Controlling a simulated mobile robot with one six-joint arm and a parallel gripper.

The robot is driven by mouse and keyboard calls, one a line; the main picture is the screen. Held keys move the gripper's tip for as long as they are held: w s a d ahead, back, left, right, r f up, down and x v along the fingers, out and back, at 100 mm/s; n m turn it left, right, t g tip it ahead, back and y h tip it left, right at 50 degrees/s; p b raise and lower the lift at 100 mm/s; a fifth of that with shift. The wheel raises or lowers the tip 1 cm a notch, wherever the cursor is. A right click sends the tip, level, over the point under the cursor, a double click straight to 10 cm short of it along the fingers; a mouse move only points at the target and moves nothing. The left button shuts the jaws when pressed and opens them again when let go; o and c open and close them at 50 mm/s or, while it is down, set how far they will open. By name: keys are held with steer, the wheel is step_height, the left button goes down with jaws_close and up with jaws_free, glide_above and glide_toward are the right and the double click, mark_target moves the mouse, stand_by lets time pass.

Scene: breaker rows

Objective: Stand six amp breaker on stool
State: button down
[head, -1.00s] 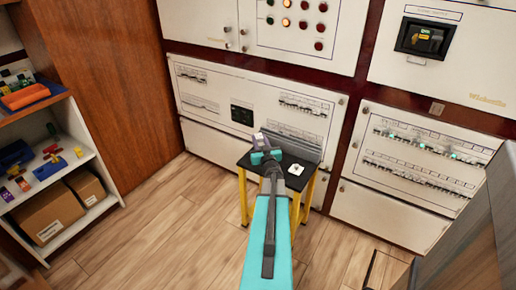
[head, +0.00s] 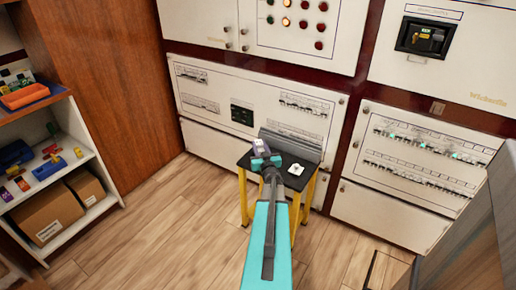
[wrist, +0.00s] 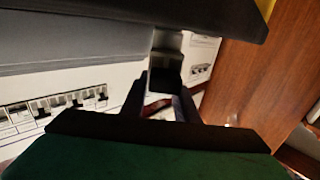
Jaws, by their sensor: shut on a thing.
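The stool (head: 252,167) has a black square top and yellow legs and stands before the lower cabinet in the head view. My teal gripper (head: 264,158) is over the left part of its top. It is shut on a small light grey breaker (head: 260,147), which shows just beyond the jaws. Whether the breaker touches the top cannot be told, and its rating is not readable. In the wrist view my dark fingers (wrist: 160,105) reach toward a grey block (wrist: 165,58), likely the breaker; its lower part is in shadow.
A long grey block (head: 292,143) lies along the stool's back edge. A small white plate (head: 294,169) with a dark mark lies at its right. Shelves (head: 75,170) with coloured parts and cardboard boxes stand left. Breaker panels (head: 252,105) rise behind; the floor in front is clear.

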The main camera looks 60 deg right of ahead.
steer(key=shift+f, duration=0.15)
steer(key=c, duration=1.4)
jaws_free()
steer(key=shift+r, duration=0.25)
steer(key=shift+v, duration=6)
steer(key=shift+s, duration=0.1)
